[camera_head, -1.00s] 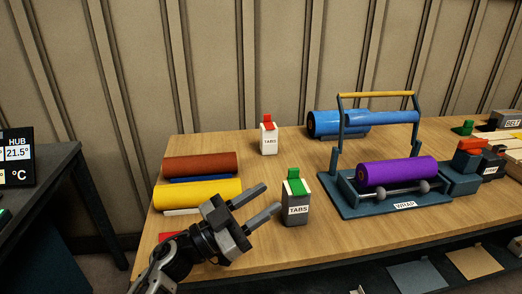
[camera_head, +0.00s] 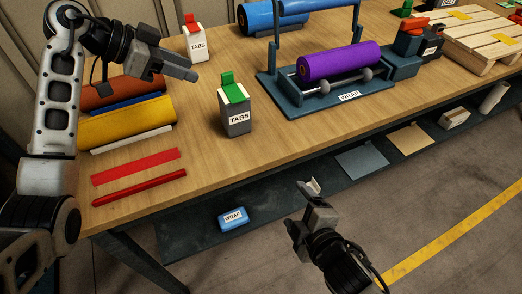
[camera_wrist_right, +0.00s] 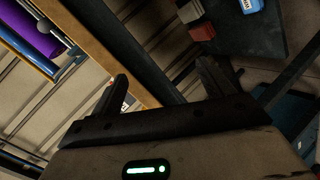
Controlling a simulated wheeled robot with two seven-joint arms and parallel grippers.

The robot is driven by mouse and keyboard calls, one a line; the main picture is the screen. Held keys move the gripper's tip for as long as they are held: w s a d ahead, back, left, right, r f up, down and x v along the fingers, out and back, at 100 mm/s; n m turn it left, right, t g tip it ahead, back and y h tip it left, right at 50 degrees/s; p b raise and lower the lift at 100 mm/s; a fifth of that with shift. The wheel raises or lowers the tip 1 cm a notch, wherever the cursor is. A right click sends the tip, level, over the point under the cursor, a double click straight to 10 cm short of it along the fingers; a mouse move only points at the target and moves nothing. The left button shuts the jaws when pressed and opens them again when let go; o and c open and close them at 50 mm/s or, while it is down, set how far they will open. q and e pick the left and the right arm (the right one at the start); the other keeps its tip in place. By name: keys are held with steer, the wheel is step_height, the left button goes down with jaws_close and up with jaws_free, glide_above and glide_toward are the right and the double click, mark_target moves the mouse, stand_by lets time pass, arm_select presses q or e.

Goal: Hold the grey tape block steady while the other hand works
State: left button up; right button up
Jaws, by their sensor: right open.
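The grey tape block (camera_head: 236,118), labelled TABS with a green top, stands upright on the table near its front edge. My left gripper (camera_head: 192,72) is above the table, up and to the left of the block in the head view and apart from it. It is seen from the side, so its finger gap does not show. My right gripper (camera_head: 308,188) is in front of the table edge, lower right of the block and apart from it. In the right wrist view its two fingers (camera_wrist_right: 165,82) are spread with nothing held between them.
A white block with a red top (camera_head: 196,44) stands behind. The wrap stand (camera_head: 290,95) holds a purple roll (camera_head: 338,61) to the right. Coloured rolls (camera_head: 125,122) and red strips (camera_head: 138,167) lie left. A lower shelf holds a blue WRAP pack (camera_head: 233,218).

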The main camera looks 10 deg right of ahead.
steer(key=w+a+r+n+t, duration=0.25)
steer(key=w+r+n, duration=0.2)
steer(key=n, duration=0.45)
steer(key=n+t+y, duration=0.2)
steer(key=n+y, duration=0.1)
steer(key=n, duration=1.2)
glide_toward(235, 108)
step_height(235, 108, down, 3)
steer(key=s+d, duration=0.1)
steer(key=s, duration=0.1)
steer(key=x, duration=1.5)
steer(key=shift+w+d+r, duration=0.2)
steer(key=shift+d, duration=0.05)
steer(key=shift+c, duration=0.3)
steer(key=c, duration=1.1)
